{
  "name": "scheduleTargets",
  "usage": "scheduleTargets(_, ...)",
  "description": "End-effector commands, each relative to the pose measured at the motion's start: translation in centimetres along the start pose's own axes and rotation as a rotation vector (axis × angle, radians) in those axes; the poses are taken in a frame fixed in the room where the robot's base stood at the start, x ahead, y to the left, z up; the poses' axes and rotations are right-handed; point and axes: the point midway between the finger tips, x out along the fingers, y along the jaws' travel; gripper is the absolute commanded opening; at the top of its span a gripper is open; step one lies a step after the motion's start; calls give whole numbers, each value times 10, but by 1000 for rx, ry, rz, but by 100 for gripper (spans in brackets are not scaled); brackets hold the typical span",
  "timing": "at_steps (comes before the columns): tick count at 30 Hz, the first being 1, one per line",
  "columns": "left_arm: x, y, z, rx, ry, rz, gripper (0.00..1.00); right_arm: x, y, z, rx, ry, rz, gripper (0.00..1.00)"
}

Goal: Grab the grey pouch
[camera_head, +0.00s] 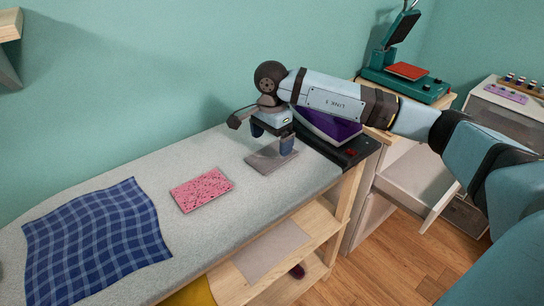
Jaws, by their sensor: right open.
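The grey pouch (270,159) lies flat on the grey padded table top (130,173), near its right end. My right gripper (273,142) points down right over the pouch, with its fingers apart. One finger hides part of the pouch, and I cannot tell whether the fingertips touch it. The left gripper is not in view.
A pink patterned pouch (202,190) and a blue checked cloth (95,240) lie to the left on the table. A purple iron (328,124) stands close behind on a dark rest (352,152). A teal press (405,84) stands at the back right.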

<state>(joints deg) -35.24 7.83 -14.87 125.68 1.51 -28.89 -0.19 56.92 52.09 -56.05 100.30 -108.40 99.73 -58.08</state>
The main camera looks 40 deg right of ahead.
Motion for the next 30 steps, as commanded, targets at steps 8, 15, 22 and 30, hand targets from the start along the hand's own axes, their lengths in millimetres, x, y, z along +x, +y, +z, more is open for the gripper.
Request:
scheduleTargets(8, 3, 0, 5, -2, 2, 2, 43, 41, -2, 3, 0, -2, 2, 100)
scheduleTargets(15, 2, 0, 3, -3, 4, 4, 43, 43, -2, 3, 0, -1, 0, 100)
scheduleTargets(22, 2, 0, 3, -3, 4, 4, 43, 43, -2, 3, 0, -1, 0, 66)
scheduleTargets(30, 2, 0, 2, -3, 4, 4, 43, 40, -2, 3, 0, -1, 0, 66)
